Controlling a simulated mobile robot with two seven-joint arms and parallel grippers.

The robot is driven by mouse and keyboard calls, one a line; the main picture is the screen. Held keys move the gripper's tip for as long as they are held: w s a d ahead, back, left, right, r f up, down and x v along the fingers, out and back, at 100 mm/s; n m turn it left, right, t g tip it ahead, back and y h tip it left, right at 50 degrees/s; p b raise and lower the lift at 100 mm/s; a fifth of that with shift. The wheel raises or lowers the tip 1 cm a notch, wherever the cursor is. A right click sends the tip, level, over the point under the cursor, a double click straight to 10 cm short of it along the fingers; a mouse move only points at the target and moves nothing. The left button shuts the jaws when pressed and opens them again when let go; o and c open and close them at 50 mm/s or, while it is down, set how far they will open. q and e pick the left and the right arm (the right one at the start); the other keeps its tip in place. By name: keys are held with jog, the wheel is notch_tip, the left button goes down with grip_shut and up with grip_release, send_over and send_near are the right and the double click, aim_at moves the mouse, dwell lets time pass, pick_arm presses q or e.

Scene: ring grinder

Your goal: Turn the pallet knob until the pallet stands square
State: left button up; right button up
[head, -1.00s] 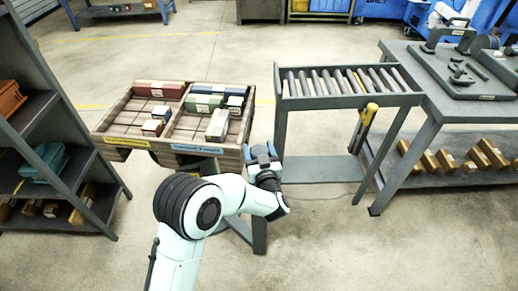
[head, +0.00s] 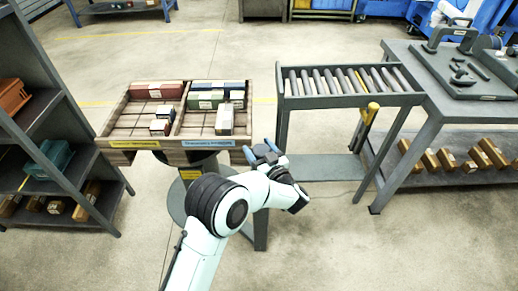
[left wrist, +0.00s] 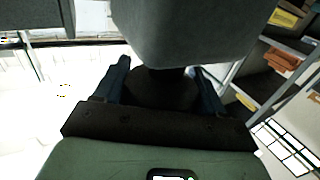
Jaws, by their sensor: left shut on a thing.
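The wooden pallet (head: 196,126) sits on a grey round-based stand. It has two sides with a yellow label and a blue label on the front, and its front edge runs nearly level across the head view. My left gripper (head: 262,151) is at the pallet's front right corner, its blue fingers pointing away from me. In the left wrist view, the fingers (left wrist: 160,84) are on either side of a dark rounded knob (left wrist: 160,90), and the gripper is shut on it. A large grey part covers the upper middle of that view. The knob is hidden in the head view. My right gripper is out of view.
A roller conveyor (head: 285,103) stands to the right, beside a grey workbench (head: 432,106). A dark shelf (head: 60,102) stands to the left. Floor in front is clear.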

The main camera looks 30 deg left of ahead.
pick_arm(q)
jog(key=o, duration=1)
jog(key=shift+d, duration=0.1)
jog(key=p+v, duration=0.1)
jog(key=v, duration=1.2)
jog(key=shift+s+f, duration=0.1)
jog(key=shift+s, duration=0.05)
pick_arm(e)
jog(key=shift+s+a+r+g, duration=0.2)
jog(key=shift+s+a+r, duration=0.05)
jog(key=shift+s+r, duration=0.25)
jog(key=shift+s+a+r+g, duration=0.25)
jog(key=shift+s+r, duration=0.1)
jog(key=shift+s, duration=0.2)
